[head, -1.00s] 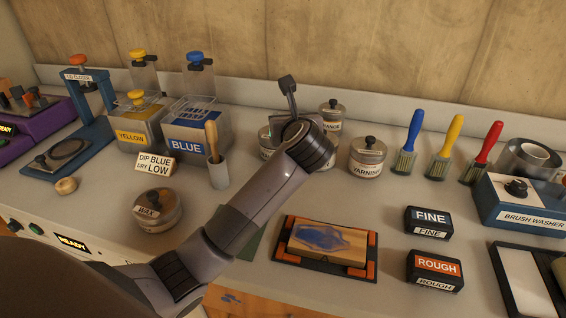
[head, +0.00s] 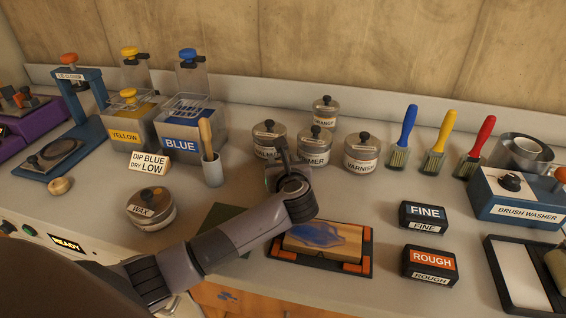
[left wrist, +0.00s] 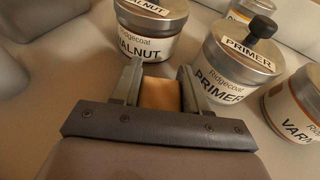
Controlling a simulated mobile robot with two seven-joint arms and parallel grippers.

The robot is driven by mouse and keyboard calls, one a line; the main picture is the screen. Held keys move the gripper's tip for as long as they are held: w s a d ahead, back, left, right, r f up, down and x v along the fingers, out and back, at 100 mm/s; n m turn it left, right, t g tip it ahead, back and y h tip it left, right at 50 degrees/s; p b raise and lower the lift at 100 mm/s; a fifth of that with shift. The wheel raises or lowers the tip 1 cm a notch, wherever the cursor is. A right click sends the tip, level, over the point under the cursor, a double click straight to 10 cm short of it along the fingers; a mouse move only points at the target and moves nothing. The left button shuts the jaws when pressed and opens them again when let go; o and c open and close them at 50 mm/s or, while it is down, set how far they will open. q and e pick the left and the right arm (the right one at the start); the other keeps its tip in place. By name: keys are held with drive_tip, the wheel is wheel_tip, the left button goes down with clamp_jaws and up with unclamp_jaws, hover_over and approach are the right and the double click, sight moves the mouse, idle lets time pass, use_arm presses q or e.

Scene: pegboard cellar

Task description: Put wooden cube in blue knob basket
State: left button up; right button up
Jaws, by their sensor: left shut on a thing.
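The wooden cube (left wrist: 160,95) is a light brown block between the two fingers of my left gripper (left wrist: 160,82) in the left wrist view. My left gripper is shut on it. In the head view my left gripper (head: 279,152) is in front of the walnut and primer cans, and the cube is hidden there. The blue knob basket (head: 193,103) is a wire basket at the blue tank (head: 181,146), left of and behind my gripper. Its blue knob (head: 187,55) stands above it. My right gripper is not in view.
The yellow tank (head: 124,136) stands left of the blue one. A brush cup (head: 213,172), the dip sign (head: 149,163) and the wax tin (head: 151,210) are in front. Walnut (left wrist: 145,38), primer (left wrist: 238,65) and varnish (head: 361,155) cans stand near my gripper.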

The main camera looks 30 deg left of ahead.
use_arm(q)
drive_tip(key=shift+f, duration=0.25)
drive_tip(key=o, duration=1)
drive_tip(key=shift+r, duration=0.1)
drive_tip(key=shift+r, duration=0.1)
